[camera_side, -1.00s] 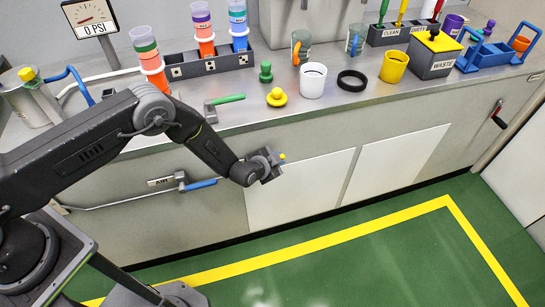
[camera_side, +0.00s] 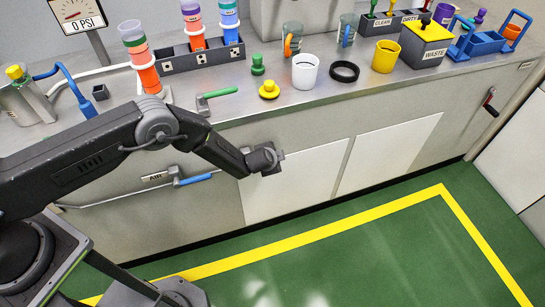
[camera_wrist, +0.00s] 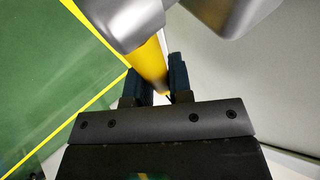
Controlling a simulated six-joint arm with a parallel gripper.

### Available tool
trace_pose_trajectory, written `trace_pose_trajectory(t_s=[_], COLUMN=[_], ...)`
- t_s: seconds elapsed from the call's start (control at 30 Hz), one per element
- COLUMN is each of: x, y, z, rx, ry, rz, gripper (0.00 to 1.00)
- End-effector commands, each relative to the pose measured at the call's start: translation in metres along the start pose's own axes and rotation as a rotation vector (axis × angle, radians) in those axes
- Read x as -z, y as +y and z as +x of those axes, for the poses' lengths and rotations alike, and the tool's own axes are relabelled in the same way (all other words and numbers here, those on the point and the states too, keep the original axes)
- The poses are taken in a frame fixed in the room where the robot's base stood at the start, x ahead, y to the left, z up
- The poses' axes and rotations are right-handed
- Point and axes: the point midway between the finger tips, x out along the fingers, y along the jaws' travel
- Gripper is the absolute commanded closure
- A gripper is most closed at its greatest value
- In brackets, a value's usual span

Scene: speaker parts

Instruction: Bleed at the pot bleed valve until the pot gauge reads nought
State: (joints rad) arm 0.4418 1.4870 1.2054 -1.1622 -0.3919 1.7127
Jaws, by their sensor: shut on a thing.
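The silver pot (camera_side: 30,106) stands at the far left of the bench in the side view. A yellow knob (camera_side: 15,72) sits on its top; I cannot tell whether it is the bleed valve. My gripper (camera_side: 276,158) is in front of the bench's cabinet face, well right of the pot and below the bench top. In the wrist view my gripper (camera_wrist: 153,82) is shut on a yellow, rod-like thing (camera_wrist: 150,62), mostly hidden by the wrist parts. The side view hides it.
A blue-handled lever (camera_side: 193,179) marked AIR is on the cabinet face left of my gripper. A green-handled lever (camera_side: 217,93), a yellow knob-shaped piece (camera_side: 269,89) and a white cup (camera_side: 305,71) line the bench's front. The green floor (camera_side: 400,240) is clear.

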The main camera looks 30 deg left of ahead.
Motion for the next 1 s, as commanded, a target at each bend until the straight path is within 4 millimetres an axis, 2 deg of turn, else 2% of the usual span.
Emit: trace_pose_trajectory(t_s=[0.53,0.57,0.6,0.8,1.0], x=[-0.0024,-0.0024,-0.0024,-0.0016,-0.0010], y=[0.0014,0.0013,0.0014,0.0010,0.0007], z=[0.0017,0.0017,0.0018,0.0014,0.0011], rx=[-0.004,-0.004,-0.004,-0.003,-0.003], ry=[-0.016,-0.016,-0.016,-0.014,-0.013], rz=[0.010,0.010,0.010,0.009,0.008], gripper=[1.00,0.79,0.75,0.56,0.55])
